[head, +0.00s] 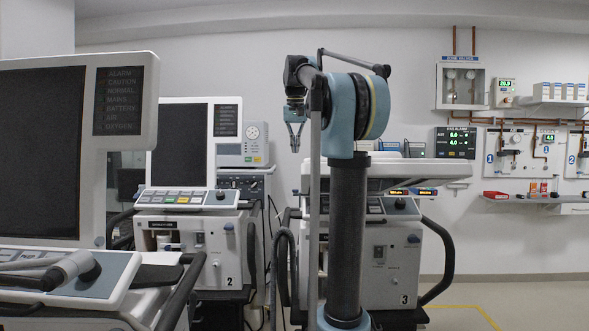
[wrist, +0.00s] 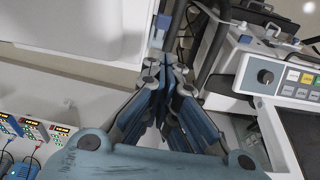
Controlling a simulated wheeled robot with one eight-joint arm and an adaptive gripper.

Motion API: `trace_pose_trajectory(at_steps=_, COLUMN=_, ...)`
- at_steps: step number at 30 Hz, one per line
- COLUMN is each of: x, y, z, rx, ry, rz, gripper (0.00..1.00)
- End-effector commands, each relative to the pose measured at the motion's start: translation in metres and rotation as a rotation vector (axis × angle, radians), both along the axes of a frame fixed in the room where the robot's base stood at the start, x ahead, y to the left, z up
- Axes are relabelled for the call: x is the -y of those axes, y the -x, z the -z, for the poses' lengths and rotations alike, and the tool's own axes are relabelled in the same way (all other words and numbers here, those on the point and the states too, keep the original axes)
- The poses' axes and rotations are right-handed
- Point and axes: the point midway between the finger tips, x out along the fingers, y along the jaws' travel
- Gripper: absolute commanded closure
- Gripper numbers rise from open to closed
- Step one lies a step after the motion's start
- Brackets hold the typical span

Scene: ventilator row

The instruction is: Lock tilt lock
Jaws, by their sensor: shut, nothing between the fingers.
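Three ventilators stand in a row: the nearest one (head: 148,95) at the left, number 2 (head: 190,228) behind it, and number 3 (head: 385,262) behind my arm. The screens of the first two are upright. A white slab (head: 430,169), seems to be number 3's screen, lies nearly flat above its control panel. I cannot pick out the tilt lock for certain. My gripper (head: 295,146) hangs fingers down, in the air above and left of number 3's panel, touching nothing visible. In the wrist view its fingers (wrist: 163,68) are together and empty.
In the wrist view a control panel with a dark knob (wrist: 265,77) is at the right and a white surface (wrist: 70,25) at upper left. Black side handles (head: 438,262) and hanging cables flank the ventilators. Open floor with yellow lines (head: 480,312) is at the right.

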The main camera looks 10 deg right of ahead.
Motion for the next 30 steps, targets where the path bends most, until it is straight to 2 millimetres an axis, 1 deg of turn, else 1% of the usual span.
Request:
trace_pose_trajectory(at_steps=3, x=0.002, y=-0.01, z=-0.001, rx=-0.027, ry=-0.004, rz=0.0, gripper=1.0)
trace_pose_trajectory(at_steps=6, x=0.003, y=-0.015, z=-0.001, rx=-0.045, ry=-0.009, rz=0.0, gripper=1.0)
trace_pose_trajectory(at_steps=19, x=0.003, y=-0.017, z=0.002, rx=-0.052, ry=-0.011, rz=0.001, gripper=1.0)
trace_pose_trajectory(at_steps=23, x=0.003, y=-0.019, z=0.012, rx=-0.052, ry=-0.011, rz=0.001, gripper=1.0)
trace_pose_trajectory(at_steps=26, x=0.004, y=-0.02, z=0.026, rx=-0.052, ry=-0.011, rz=0.001, gripper=1.0)
trace_pose_trajectory(at_steps=30, x=0.005, y=-0.023, z=0.05, rx=-0.052, ry=-0.011, rz=0.001, gripper=1.0)
